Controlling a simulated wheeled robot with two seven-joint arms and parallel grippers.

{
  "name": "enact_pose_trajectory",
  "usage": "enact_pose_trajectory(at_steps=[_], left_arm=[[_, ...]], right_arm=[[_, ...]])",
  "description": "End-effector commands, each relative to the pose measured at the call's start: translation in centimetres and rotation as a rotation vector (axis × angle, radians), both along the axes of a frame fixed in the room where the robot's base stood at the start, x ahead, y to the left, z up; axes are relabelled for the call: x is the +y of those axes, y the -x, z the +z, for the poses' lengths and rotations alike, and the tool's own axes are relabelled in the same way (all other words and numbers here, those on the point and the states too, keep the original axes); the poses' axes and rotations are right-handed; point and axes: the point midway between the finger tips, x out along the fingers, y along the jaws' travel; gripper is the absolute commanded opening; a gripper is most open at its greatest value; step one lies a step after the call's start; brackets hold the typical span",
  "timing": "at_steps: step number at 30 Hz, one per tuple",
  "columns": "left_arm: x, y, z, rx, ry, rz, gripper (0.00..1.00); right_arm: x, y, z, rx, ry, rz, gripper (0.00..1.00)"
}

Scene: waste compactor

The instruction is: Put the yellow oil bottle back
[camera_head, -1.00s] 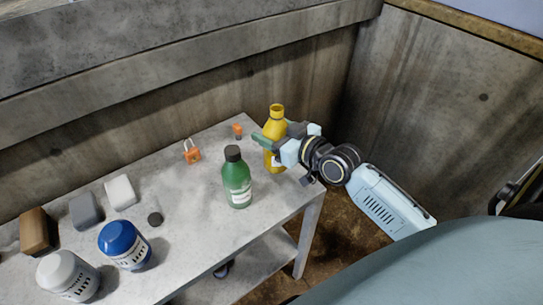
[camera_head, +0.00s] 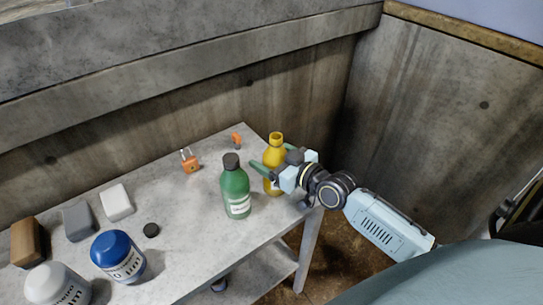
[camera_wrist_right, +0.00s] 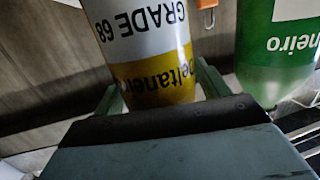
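The yellow oil bottle (camera_head: 275,150) is upright at the right end of the grey table (camera_head: 190,215). My right gripper (camera_head: 268,163) is shut on its body from the right, with one green finger on each side. I cannot tell for certain whether its base rests on the tabletop. In the right wrist view, the bottle (camera_wrist_right: 150,45) fills the space between my fingers (camera_wrist_right: 165,90), its white and yellow label upside down. My left gripper is not in view.
A green bottle (camera_head: 235,188) stands just left of the yellow one. An orange padlock (camera_head: 190,163) and a small orange item (camera_head: 236,140) lie behind. A blue-lidded jar (camera_head: 118,257), a white jar (camera_head: 55,285), blocks and a black cap (camera_head: 151,230) are farther left. Concrete walls stand behind and right.

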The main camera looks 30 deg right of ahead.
Motion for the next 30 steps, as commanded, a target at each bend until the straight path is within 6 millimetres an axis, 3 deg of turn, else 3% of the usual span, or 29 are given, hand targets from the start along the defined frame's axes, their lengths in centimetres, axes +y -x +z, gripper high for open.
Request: enact_pose_trajectory(at_steps=[14, 30], left_arm=[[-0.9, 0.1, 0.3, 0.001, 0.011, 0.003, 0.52], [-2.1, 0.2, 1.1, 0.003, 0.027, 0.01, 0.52]], right_arm=[[-0.2, 0.7, 0.4, 0.002, 0.001, -0.001, 0.82], [-2.6, 9.5, 1.6, 0.004, 0.001, 0.002, 0.82]])
